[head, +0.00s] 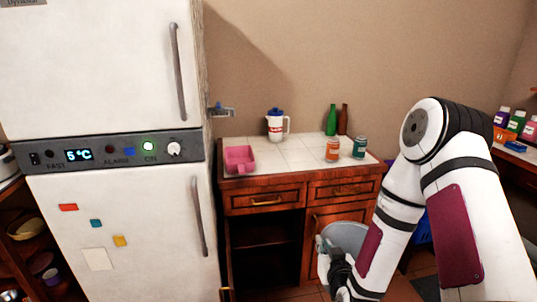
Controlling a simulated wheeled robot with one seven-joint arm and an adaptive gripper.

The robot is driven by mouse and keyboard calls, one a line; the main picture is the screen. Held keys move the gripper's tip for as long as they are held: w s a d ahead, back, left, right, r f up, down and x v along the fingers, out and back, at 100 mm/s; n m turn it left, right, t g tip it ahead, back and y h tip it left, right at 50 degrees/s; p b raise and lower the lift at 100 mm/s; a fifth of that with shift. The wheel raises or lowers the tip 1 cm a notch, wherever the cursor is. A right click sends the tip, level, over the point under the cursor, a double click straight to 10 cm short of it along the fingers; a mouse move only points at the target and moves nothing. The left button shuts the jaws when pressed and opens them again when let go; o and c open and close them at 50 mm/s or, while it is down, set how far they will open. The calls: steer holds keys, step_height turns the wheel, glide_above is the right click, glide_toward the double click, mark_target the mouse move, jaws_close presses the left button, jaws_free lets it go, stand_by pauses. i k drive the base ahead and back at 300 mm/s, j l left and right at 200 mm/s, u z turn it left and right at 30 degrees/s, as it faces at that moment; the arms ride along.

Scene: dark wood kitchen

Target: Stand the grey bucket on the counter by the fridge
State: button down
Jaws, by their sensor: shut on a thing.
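The white fridge (108,215) stands at the left in the head view. The counter (296,147) with a pale tiled top is just to its right. The grey bucket (346,236) is low in front of the counter's right-hand cabinet door, partly hidden behind my arm. My gripper (331,252) is at the bucket's left side, below the counter top, and is shut on it. The fingertips and the bucket's lower part are hidden or too small to make out.
On the counter are a pink container (240,160), a white jug with a blue lid (276,126), a green bottle (331,120), a brown bottle (343,120), an orange jar (332,150) and a teal jar (359,148). The middle and front of the top are clear.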

mark_target(284, 160)
steer(key=i+l+u, duration=0.1)
steer(key=l+u, duration=0.15)
steer(key=i+l+u, duration=0.2)
steer(key=l, duration=0.2)
steer(key=l+u, duration=0.25)
steer(key=i+l+u, duration=0.1)
steer(key=l, duration=1.8)
steer(key=i+u, duration=0.05)
